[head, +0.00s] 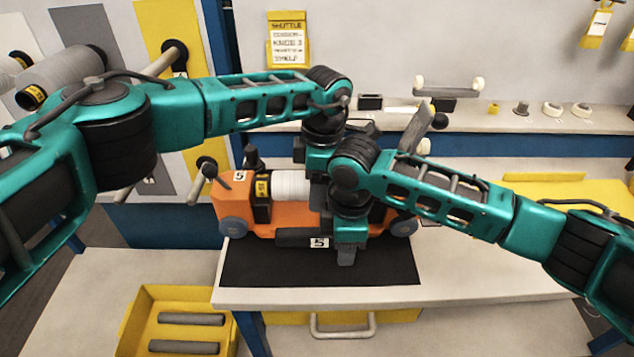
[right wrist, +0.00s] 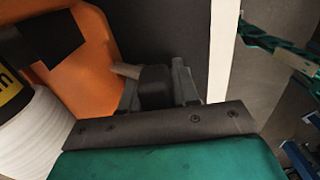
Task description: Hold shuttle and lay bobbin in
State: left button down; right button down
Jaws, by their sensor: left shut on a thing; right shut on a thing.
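The orange shuttle (head: 236,205) lies on a black mat on the table in the head view; its orange side also shows in the right wrist view (right wrist: 85,75). The white bobbin (head: 291,186), with a black and yellow labelled end, is at the shuttle's opening; I cannot tell whether it is fully seated. It also shows in the right wrist view (right wrist: 40,135). My left gripper (head: 319,168) points down at the bobbin's right part, its fingertips hidden. My right gripper (head: 346,258) is at the shuttle's front, shut on the dark front handle (right wrist: 156,88).
The black mat (head: 250,270) is bare in front of the shuttle. A back shelf (head: 480,118) carries small parts. A yellow bin (head: 140,325) with grey rods stands at lower left. Bobbins on pegs (head: 65,75) are on the left. A yellow tray (head: 590,180) is at right.

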pick_arm(q)
jog(key=shift+f, duration=1.1)
dwell(0.5)
jog(key=shift+c, duration=0.6)
grip_release()
jog(key=r, duration=0.8)
jog(key=d+r, duration=0.1)
jog(key=r, duration=0.3)
jog(key=shift+r, duration=0.1)
